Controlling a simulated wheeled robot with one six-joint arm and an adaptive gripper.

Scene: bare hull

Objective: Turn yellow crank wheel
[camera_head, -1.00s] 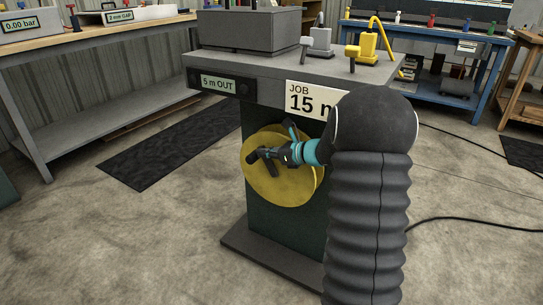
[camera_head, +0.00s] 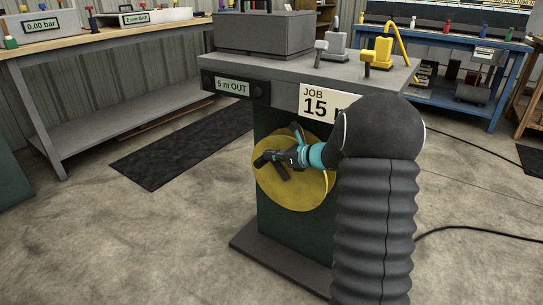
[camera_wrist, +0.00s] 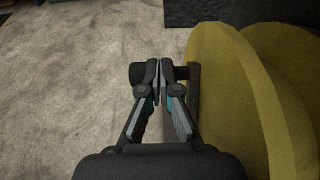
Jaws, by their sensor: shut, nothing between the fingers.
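The yellow crank wheel (camera_head: 300,197) is mounted upright on the front of a dark green pedestal, below the "5 m OUT" readout (camera_head: 232,86). In the wrist view its yellow disc (camera_wrist: 230,110) fills the right side. A dark crank handle (camera_wrist: 138,73) shows at the fingertips, with a dark crank arm (camera_wrist: 195,88) beside them. My gripper (camera_head: 268,157) is in front of the wheel at the handle. In the wrist view my gripper (camera_wrist: 161,70) has its fingertips together, with nothing seen clamped between them. Whether they touch the handle is unclear.
The grey machine top (camera_head: 285,65) overhangs the wheel and carries a grey lever and a yellow lever (camera_head: 382,52). A "JOB 15" sign (camera_head: 322,100) is partly hidden by my arm. Workbenches stand behind. Floor to the left is clear, with a black mat (camera_head: 180,148).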

